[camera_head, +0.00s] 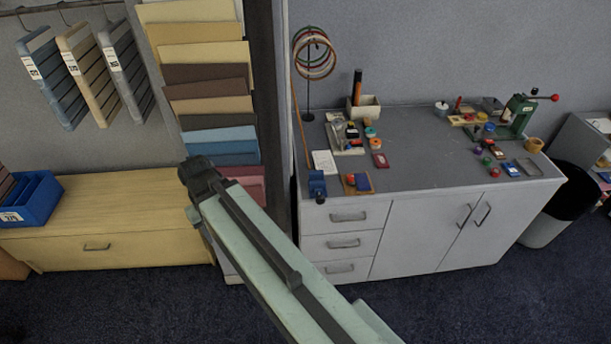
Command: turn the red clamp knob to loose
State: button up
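I cannot make out with certainty a red clamp knob. A green bench press (519,113) stands at the right end of the grey cabinet top, with a lever ending in a red ball (555,98) and a smaller red part near its top. A small blue clamp-like tool (317,185) sits at the cabinet's front left edge; no red knob can be told on it. My pale green arm reaches from the bottom of the view up to the left, ending in a dark joint before the hanging swatches. I see no gripper fingers.
The grey cabinet top (420,170) carries many small items in clusters; its middle is bare. A ring stand (308,95) stands at its back left. A dark bin (560,200) is at right. A low wooden chest (110,215) with a blue box (35,200) is at left. Floor in front is clear.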

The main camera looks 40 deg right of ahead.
aim_at(350, 178)
jog(key=u, duration=1.15)
jog(key=i, duration=0.1)
jog(key=u, duration=0.45)
jog(key=k, duration=1.55)
jog(key=z, duration=0.45)
jog(key=i, duration=1)
jog(key=u, duration=0.05)
